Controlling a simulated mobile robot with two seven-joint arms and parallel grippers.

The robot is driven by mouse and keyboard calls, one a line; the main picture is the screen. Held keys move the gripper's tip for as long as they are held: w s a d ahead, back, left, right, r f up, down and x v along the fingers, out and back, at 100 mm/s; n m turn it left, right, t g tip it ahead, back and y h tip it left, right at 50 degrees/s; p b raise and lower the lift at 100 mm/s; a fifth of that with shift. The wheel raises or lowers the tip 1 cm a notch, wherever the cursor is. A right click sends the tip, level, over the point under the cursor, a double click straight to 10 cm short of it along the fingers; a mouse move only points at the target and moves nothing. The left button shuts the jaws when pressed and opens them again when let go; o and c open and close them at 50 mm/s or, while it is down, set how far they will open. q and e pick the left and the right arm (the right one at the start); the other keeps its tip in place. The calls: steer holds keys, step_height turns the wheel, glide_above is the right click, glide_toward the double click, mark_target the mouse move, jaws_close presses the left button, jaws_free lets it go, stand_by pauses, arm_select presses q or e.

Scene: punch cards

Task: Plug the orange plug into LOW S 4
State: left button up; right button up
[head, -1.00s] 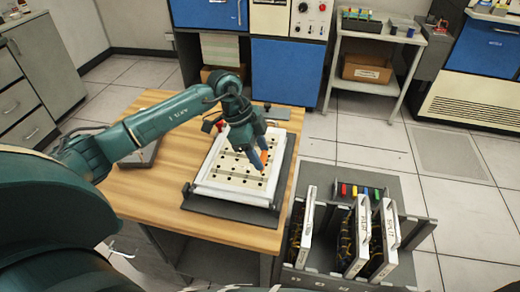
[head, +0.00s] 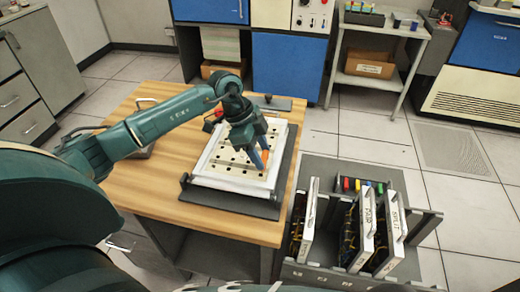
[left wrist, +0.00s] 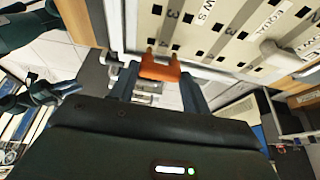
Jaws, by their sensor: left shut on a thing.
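The orange plug (left wrist: 160,66) is between the fingers of my left gripper (left wrist: 158,80), which is shut on it. The plug's two prongs point toward the white board (left wrist: 120,35) in the left wrist view. In the head view my left gripper (head: 257,160) is over the right part of the board (head: 207,182), with a bit of orange showing at its fingertips. The board has rows of dark square holes and printed labels; "W S", "3", "4" and "EQUAL" can be read in the wrist view. Whether the prongs touch the board cannot be told.
The board rests in a dark frame (head: 228,206) on a wooden table (head: 150,200). A grey rack (head: 415,190) with upright panels, including SPLIT (head: 396,232), and several coloured plugs (head: 362,187) stands at the right.

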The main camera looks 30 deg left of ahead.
stand_by(0.3)
arm_select(q)
steer(key=shift+s+a+p, duration=0.1)
steer(key=shift+a+p, duration=0.1)
steer(key=shift+p, duration=0.1)
steer(key=shift+f, duration=0.15)
stand_by(0.5)
steer(key=shift+f+b, duration=0.3)
steer(key=shift+f, duration=0.85)
stand_by(1.0)
steer(key=o, duration=0.9)
steer(key=v, duration=1.3)
steer(key=shift+b, duration=0.4)
